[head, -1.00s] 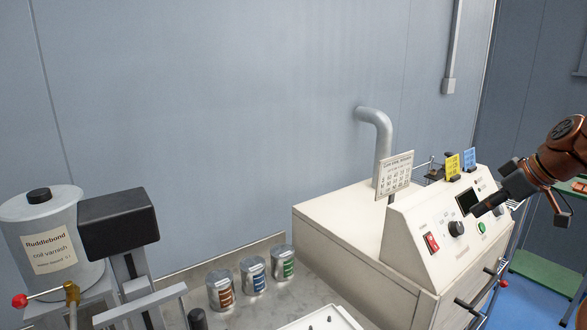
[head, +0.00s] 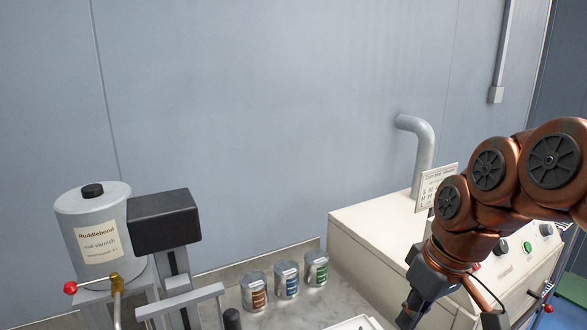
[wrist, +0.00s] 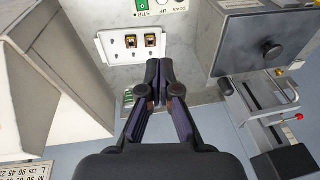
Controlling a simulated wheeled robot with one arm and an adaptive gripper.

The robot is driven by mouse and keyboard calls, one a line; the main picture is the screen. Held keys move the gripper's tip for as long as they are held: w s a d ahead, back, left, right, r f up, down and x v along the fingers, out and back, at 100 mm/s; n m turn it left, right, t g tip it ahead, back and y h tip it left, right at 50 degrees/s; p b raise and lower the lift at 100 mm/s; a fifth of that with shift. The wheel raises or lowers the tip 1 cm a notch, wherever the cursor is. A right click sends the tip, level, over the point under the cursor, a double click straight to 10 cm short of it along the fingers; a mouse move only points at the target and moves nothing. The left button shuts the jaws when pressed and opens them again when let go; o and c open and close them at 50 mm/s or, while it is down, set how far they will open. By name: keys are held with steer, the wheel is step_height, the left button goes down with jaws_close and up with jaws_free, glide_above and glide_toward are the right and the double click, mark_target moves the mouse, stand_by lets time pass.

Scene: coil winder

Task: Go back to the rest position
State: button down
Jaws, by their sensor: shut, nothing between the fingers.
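My gripper (head: 408,312) hangs low at the bottom right of the head view, in front of the white cabinet (head: 365,225). In the wrist view my gripper (wrist: 161,68) has its two dark fingers together at the tips, with nothing between them. A white tray (wrist: 112,55) with two small coil-like pieces lies beyond the fingertips, apart from them as far as I can see. The tray's edge also shows at the bottom of the head view (head: 355,324).
Three cans, brown (head: 254,291), blue (head: 286,280) and green (head: 316,268), stand on the grey bench. A varnish tank (head: 95,235) and a black-headed stand (head: 163,222) are at left. The cabinet has a grey pipe (head: 418,150) and a sign (head: 436,187). The wall above is clear.

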steer(key=s+f+m+g+h, duration=0.1)
steer(key=s+f+m, duration=0.1)
steer(key=s+f, duration=0.4)
steer(key=s+f+m+g+h, duration=0.1)
steer(key=s+f+m+g, duration=0.1)
steer(key=s+f, duration=0.4)
steer(key=s+m, duration=0.1)
steer(key=s, duration=0.4)
steer(key=shift+s+f, duration=0.15)
steer(key=shift+s, duration=0.1)
